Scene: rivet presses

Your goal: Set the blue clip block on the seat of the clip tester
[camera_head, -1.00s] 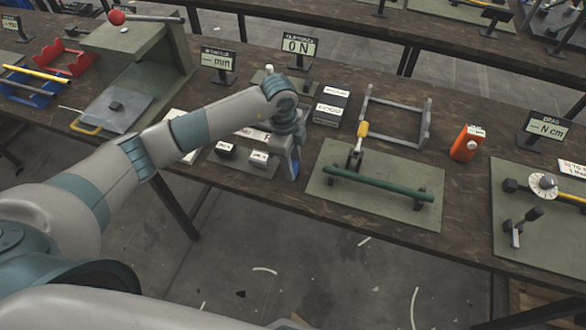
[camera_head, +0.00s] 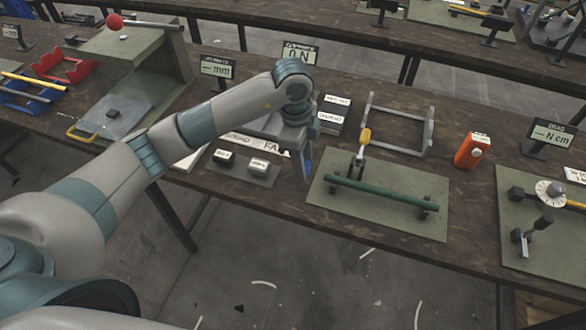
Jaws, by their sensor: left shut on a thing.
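My left gripper (camera_head: 303,168) points down above the bench, just left of the green mat with the green bar. It is shut on a small blue block (camera_head: 308,158), which shows only as a narrow blue strip at the fingers. The display reading 0 N (camera_head: 297,53) stands behind my left arm. My arm covers the bench in front of that display, so I cannot make out the clip tester's seat. My right gripper is not in view.
A green bar (camera_head: 380,194) on posts lies to the right. Dark labelled boxes (camera_head: 333,115), a grey frame (camera_head: 399,130) and an orange device (camera_head: 471,150) stand farther back and right.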

